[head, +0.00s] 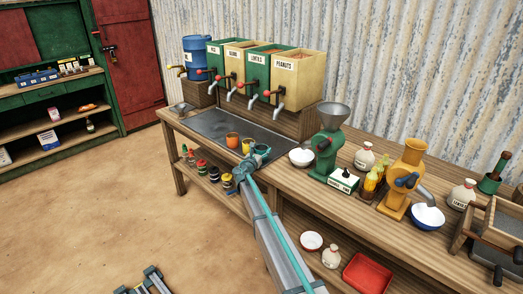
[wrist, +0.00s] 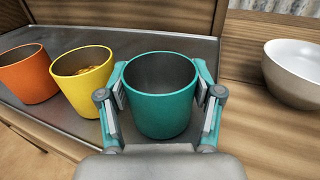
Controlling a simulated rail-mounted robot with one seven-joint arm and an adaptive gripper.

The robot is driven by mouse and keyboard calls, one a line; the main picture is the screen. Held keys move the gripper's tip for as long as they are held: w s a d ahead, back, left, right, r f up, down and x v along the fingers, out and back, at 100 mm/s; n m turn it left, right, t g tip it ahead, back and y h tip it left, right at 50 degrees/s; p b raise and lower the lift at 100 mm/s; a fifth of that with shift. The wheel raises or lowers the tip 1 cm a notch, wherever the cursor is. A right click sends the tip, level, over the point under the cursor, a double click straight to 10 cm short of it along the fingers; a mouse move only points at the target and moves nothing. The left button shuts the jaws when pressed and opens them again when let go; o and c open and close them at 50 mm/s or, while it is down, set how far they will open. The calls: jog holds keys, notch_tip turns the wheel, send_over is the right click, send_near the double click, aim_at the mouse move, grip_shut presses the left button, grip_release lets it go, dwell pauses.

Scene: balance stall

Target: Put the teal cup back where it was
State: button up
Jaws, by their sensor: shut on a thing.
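The teal cup (wrist: 160,98) is upright between the two fingers of my gripper (wrist: 161,98) in the wrist view, and the pads press on its sides. Its inside looks empty. In the head view the teal cup (head: 263,149) shows behind my gripper (head: 258,156) at the right end of the dark mat (head: 212,125). It is at or just above the mat; I cannot tell if its base touches.
A yellow cup (wrist: 83,70) with something inside stands just left of the teal cup, and an orange cup (wrist: 29,73) stands further left. A white bowl (wrist: 295,72) is on the wood to the right. Several dispensers (head: 262,77) stand behind the mat.

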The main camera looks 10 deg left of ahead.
jog(key=o, duration=1)
jog(key=shift+f, duration=0.1)
jog(key=shift+c, duration=0.2)
jog(key=shift+r, duration=0.25)
jog(key=shift+s+f, duration=0.15)
jog(key=shift+s, duration=0.15)
jog(key=b+v, duration=0.2)
jog(key=v, duration=0.9)
jog(key=shift+s, duration=0.2)
jog(key=shift+a, duration=0.1)
